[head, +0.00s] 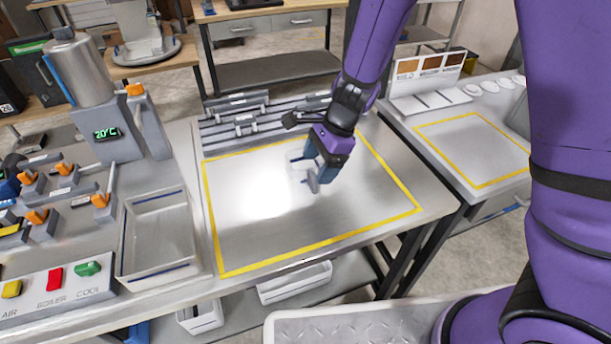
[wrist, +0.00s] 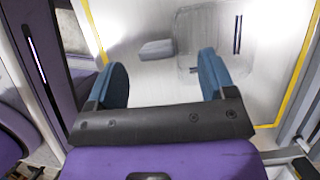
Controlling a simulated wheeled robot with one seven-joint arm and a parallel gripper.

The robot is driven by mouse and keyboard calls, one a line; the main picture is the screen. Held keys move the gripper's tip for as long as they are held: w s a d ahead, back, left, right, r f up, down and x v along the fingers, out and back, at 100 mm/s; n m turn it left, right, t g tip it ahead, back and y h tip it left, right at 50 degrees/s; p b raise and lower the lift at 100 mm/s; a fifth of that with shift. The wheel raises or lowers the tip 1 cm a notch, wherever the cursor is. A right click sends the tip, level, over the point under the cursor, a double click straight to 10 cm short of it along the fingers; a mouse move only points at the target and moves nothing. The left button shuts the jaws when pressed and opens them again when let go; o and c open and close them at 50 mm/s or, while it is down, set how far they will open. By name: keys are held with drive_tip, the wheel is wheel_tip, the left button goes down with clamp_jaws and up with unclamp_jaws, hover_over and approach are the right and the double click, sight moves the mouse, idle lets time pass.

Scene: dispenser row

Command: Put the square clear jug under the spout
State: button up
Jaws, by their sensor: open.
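The square clear jug is hard to make out against the steel bench. In the wrist view, its faint square outline (wrist: 205,48) lies beyond my fingertips, with a grey block like a handle on its left and dark marks on its right. In the head view, a grey handle-like piece (head: 313,182) and faint dark marks show beside my fingers. My gripper (head: 317,162) is open above the marked area; its blue fingers (wrist: 164,78) are spread, with nothing visibly held. Whether they touch the jug I cannot tell. The dispenser (head: 120,125) stands at left, reading 20°C; its spout is not clearly visible.
A shallow tray (head: 160,235) lies between the dispenser and the yellow-outlined bench area (head: 250,190). Orange-handled valves (head: 60,180) and coloured buttons (head: 55,277) are at far left. Grey rails (head: 250,115) line the bench's back. A second bench (head: 470,150) stands right. The outlined area looks mostly clear.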

sight(314, 174)
drive_tip(key=shift+x, duration=2.5)
drive_tip(key=shift+s, duration=0.1)
drive_tip(key=c, duration=1.3)
drive_tip(key=shift+r, duration=0.1)
